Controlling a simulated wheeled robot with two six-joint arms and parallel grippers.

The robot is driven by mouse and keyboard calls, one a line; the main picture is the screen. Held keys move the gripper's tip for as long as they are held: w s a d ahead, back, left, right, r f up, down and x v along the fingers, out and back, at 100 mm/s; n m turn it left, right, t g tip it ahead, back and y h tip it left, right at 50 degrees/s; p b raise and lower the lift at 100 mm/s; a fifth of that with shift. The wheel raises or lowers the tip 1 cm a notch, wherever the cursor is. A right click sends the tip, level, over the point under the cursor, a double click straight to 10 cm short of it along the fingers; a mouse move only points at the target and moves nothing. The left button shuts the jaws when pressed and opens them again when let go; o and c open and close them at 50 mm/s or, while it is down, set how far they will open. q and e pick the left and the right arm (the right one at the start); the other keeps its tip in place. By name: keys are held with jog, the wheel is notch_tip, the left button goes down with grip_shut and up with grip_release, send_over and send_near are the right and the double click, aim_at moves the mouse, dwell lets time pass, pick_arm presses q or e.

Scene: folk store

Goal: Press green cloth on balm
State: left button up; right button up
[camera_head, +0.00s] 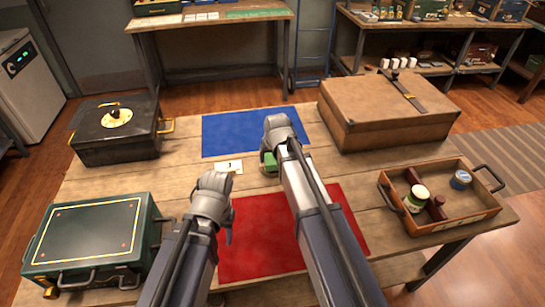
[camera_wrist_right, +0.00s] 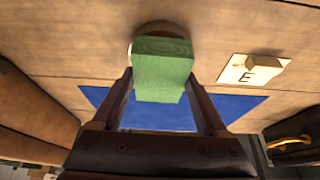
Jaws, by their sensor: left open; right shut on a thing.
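The green cloth (camera_wrist_right: 162,75) looks like a small green block with a wavy pattern. My right gripper (camera_head: 268,148) is shut on it; its fingers stand on both sides of the cloth in the right wrist view. A round tan-rimmed thing (camera_wrist_right: 160,27), probably the balm, shows behind the cloth's far end and is mostly hidden by it. I cannot tell whether they touch. In the head view the cloth (camera_head: 269,161) is partly hidden by my right gripper.
A small marked card (camera_head: 229,166) lies beside the cloth. A blue mat (camera_head: 230,135) and red mat (camera_head: 260,245) lie on the table. A brown case (camera_head: 375,115), black box (camera_head: 115,140), green case (camera_head: 90,240) and wooden tray (camera_head: 465,218) with jars stand around.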

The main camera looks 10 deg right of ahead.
aim_at(273, 157)
pick_arm(q)
jog(key=shift+f+b, duration=0.55)
pick_arm(e)
jog(key=shift+s+f, duration=0.1)
jog(key=shift+f, duration=0.45)
dwell(1.3)
pick_arm(q)
notch_tip(273, 157, up, 7)
jog(key=p, duration=0.7)
pick_arm(e)
notch_tip(273, 157, up, 7)
